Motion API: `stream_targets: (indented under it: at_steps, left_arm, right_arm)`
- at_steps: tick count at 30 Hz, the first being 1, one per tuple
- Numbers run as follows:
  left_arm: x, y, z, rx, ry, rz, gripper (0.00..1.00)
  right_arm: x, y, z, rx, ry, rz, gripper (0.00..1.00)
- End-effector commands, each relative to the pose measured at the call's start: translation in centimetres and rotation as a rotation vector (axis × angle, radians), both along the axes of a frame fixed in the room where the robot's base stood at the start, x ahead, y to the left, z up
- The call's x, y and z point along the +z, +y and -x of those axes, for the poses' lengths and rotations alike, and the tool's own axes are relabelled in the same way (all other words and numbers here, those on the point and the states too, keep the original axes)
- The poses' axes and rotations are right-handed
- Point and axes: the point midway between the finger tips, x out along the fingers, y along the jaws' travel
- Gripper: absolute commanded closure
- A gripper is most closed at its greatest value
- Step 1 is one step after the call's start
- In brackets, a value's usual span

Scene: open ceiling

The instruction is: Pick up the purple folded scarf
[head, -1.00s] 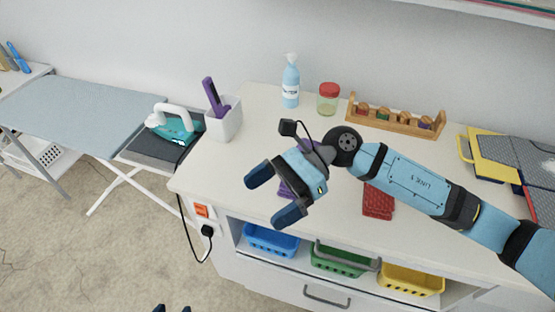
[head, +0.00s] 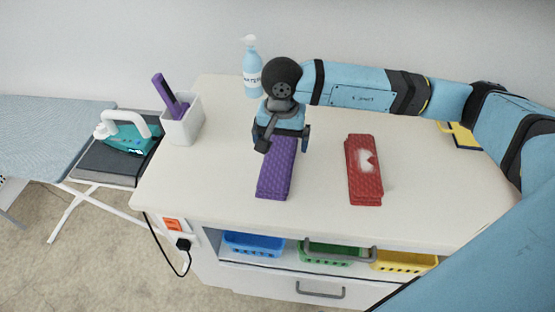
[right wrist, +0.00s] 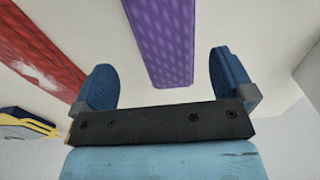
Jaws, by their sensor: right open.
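The purple folded scarf (head: 277,170) lies flat and lengthwise on the white table, left of the red folded cloth. My right gripper (head: 281,145) hangs over its far end with the fingers pointing down. In the right wrist view the purple scarf (right wrist: 163,40) lies beyond and between the two open fingers (right wrist: 163,78), and nothing is between the fingertips. The gripper hides part of the scarf's far end in the head view. My left gripper is not in view.
A red folded cloth (head: 364,172) with a white patch lies right of the scarf. A white holder (head: 182,122) with a purple-handled item stands left, and a spray bottle (head: 251,70) behind. Blue (head: 252,243), green and yellow baskets sit below the tabletop (head: 220,180).

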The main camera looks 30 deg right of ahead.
Motion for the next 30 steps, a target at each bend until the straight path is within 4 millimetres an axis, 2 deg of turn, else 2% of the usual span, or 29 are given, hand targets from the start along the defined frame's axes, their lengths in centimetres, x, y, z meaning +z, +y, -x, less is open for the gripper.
stream_targets:
  at_steps: [3, 10, 18, 25, 26, 30]
  left_arm:
    - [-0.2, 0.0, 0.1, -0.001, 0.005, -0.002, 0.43]
    - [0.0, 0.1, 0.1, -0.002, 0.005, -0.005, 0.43]
    - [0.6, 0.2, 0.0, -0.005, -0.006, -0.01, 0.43]
    - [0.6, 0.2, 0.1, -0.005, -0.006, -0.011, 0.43]
    - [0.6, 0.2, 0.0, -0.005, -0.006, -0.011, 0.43]
    - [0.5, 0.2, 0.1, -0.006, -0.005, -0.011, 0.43]
  right_arm:
    - [-1.2, 0.1, 0.0, 0.0, 0.002, -0.001, 0.0]
    - [-2.5, 0.2, 0.0, -0.001, 0.002, -0.002, 0.0]
    - [-6.3, 0.6, -0.2, -0.001, 0.002, -0.002, 0.0]
    - [-6.7, 0.6, -0.2, -0.001, 0.0, -0.002, 0.0]
    - [-6.7, 0.6, -0.2, -0.001, 0.0, -0.002, 0.02]
    - [-6.7, 0.6, -0.2, -0.001, 0.0, -0.002, 0.34]
